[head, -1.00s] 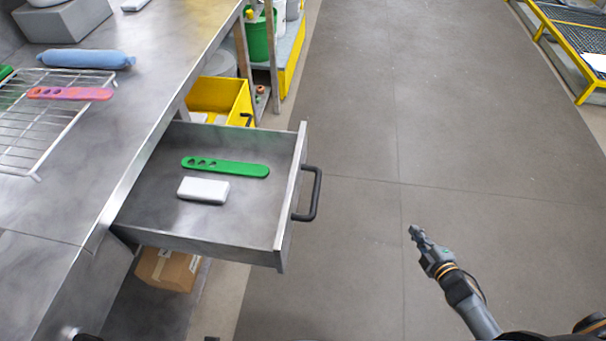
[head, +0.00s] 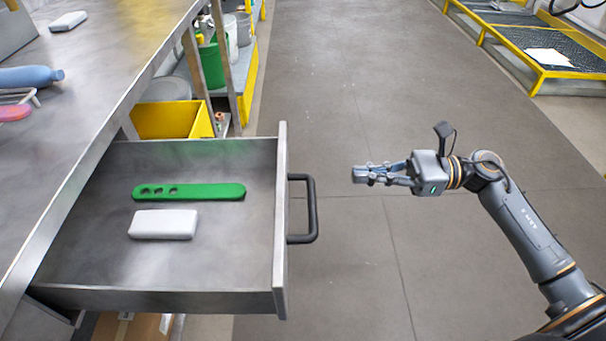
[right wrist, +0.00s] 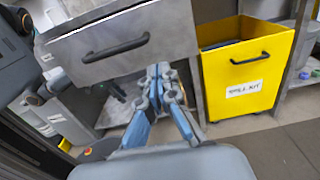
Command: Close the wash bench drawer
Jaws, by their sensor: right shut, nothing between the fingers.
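The wash bench drawer (head: 278,235) is pulled out from the steel bench (head: 85,100) on the left. Its black handle (head: 312,208) is on the front panel. Inside lie a green strip with holes (head: 215,191) and a white block (head: 163,224). My right gripper (head: 357,174) is shut and empty, to the right of the handle and apart from it, pointing left toward the drawer front. In the right wrist view the gripper (right wrist: 158,72) shows just below the drawer front (right wrist: 165,45) and its handle (right wrist: 115,48). My left gripper is not in view.
A yellow bin (head: 172,120), marked spill kit in the right wrist view (right wrist: 250,70), stands just beyond the drawer. A cardboard box (head: 130,327) is under the drawer. The grey floor (head: 350,100) to the right is clear. A yellow-framed grating (head: 545,45) is far right.

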